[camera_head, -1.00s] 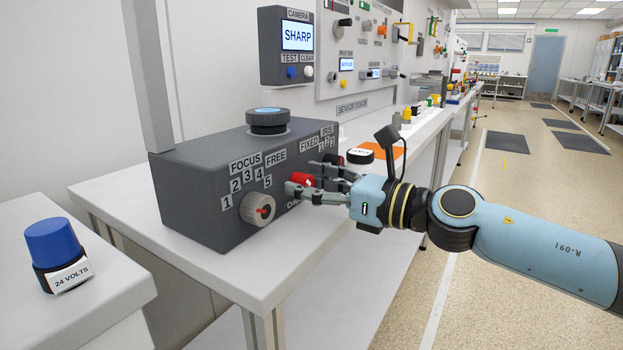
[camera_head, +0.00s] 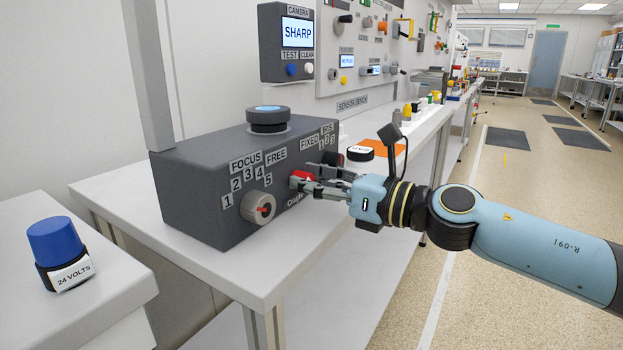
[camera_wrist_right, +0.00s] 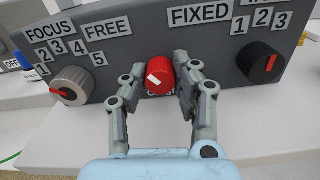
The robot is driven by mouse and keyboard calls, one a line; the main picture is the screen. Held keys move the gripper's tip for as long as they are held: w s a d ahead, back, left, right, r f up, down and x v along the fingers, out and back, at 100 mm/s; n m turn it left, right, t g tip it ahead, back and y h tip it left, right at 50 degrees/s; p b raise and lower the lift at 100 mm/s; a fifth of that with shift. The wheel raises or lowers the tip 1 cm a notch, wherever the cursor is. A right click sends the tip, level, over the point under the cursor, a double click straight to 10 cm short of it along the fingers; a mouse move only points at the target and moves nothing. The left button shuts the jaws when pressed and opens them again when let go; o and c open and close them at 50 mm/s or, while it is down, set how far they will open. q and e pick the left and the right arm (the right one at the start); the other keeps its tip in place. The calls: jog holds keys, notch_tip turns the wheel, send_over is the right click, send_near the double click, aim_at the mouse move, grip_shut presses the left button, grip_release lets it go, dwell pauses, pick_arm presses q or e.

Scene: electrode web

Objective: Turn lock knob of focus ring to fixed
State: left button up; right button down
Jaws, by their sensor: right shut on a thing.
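The red lock knob (camera_head: 301,177) sits on the front of the dark grey camera box, between the FREE and FIXED labels. In the right wrist view the red knob (camera_wrist_right: 160,75) shows a white pointer mark on its left part, slanting up-left towards the FREE side. My right gripper (camera_head: 305,182) is shut on this knob, and the right wrist view shows a finger (camera_wrist_right: 150,88) on each side of it. The FREE label (camera_wrist_right: 107,27) is up-left of the knob and the FIXED label (camera_wrist_right: 200,15) up-right. My left gripper is in no view.
The grey focus knob (camera_head: 259,209) is left of the red knob, and the black iris knob (camera_wrist_right: 264,62) is to the right. A screen (camera_head: 297,34) above reads SHARP. The bench in front of the box is clear.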

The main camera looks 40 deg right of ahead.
jog(key=m+p, duration=0.2)
jog(key=m, duration=0.2)
jog(key=shift+r, duration=0.2)
jog(key=m+p, duration=0.2)
jog(key=m, duration=0.2)
jog(key=shift+d+p, duration=0.1)
jog(key=shift+p, duration=0.3)
jog(key=m+p, duration=0.4)
jog(key=m, duration=0.2)
jog(key=shift+w+p, duration=0.1)
jog(key=shift+p, duration=0.3)
jog(key=shift+f+m+p, duration=0.25)
jog(key=shift+m+p, duration=0.75)
jog(key=shift+m, duration=0.3)
jog(key=shift+f, duration=0.1)
jog(key=c, duration=1)
grip_release()
jog(key=shift+d, duration=0.1)
